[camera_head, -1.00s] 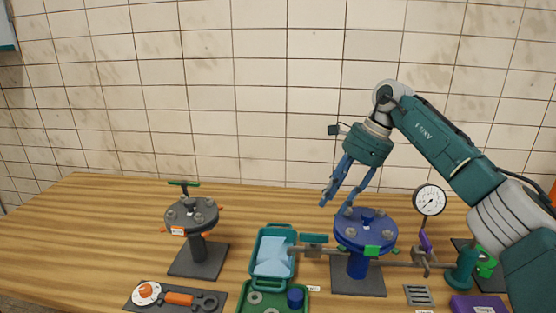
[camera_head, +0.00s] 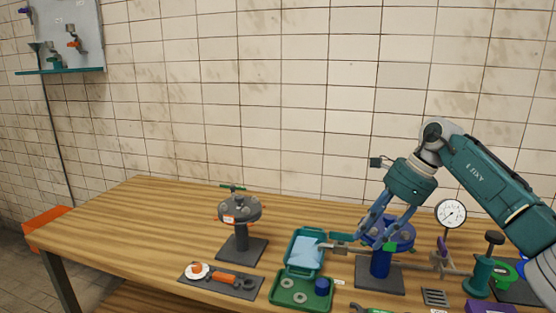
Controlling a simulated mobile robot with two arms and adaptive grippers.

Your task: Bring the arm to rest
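My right arm comes in from the right, and its gripper (camera_head: 379,233) points down and to the left. Its two blue fingers are apart, with nothing seen between them. The gripper overlaps the blue flanged pipe stand (camera_head: 380,264) in the picture. Whether the fingers touch the flange I cannot tell, as their tips blend with its blue. My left gripper is not in view.
A grey flanged stand (camera_head: 241,245) and a tool mat (camera_head: 221,284) are on the wooden table (camera_head: 150,218). An open green case (camera_head: 304,288) lies left of the blue stand. A dial gauge (camera_head: 451,214) stands at right. The table's left end is clear.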

